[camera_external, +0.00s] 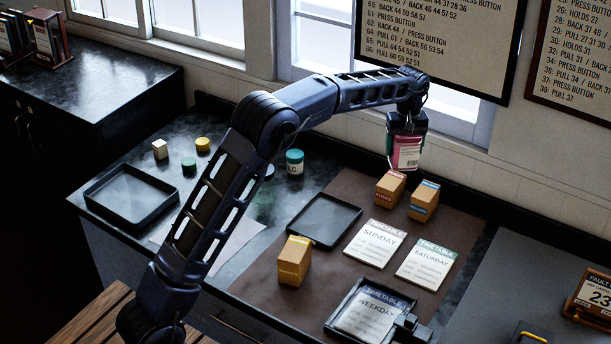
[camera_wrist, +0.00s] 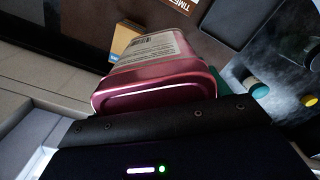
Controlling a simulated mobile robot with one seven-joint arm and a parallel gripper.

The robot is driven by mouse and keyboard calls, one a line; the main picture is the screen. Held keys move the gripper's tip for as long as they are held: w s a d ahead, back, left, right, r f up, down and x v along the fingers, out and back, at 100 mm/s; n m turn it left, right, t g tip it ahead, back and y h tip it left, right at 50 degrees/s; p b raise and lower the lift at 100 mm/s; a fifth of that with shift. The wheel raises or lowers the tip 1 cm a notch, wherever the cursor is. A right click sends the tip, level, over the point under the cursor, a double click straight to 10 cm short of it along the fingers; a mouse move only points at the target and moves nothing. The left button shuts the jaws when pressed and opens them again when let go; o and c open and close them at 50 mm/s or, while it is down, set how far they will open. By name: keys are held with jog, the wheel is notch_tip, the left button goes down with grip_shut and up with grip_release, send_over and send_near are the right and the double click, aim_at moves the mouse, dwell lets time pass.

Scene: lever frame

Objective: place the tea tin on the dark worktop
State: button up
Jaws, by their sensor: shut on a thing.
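The tea tin appears to be the pink tin with a white label (camera_external: 408,158); its lettering is too small to read. My gripper (camera_external: 405,138) is shut on it and holds it in the air near the window wall, above the back of the brown mat. In the wrist view the pink tin (camera_wrist: 150,95) fills the middle, in front of the dark gripper body. The fingertips are mostly hidden. The dark worktop (camera_external: 245,140) is the mottled black surface left of the brown mat.
The dark worktop carries a black tray (camera_external: 130,198), a teal-lidded jar (camera_external: 294,162) and small white, green and yellow pieces. The brown mat (camera_external: 335,260) holds wooden boxes (camera_external: 390,188), timetable cards (camera_external: 375,243) and another tray (camera_external: 322,220). Bare worktop shows behind the small pieces.

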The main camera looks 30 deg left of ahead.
jog(key=s+d+m, duration=0.3)
jog(key=s+d, duration=0.5)
jog(key=d, duration=0.6)
jog(key=s+d+m, duration=0.2)
jog(key=s+d, duration=0.5)
jog(key=d, duration=0.7)
jog(key=s+d+m, duration=0.3)
jog(key=s+d, duration=0.5)
jog(key=d, duration=0.6)
notch_tip(320, 180, down, 20)
jog(key=shift+a+r, duration=0.1)
jog(key=o, duration=1.1)
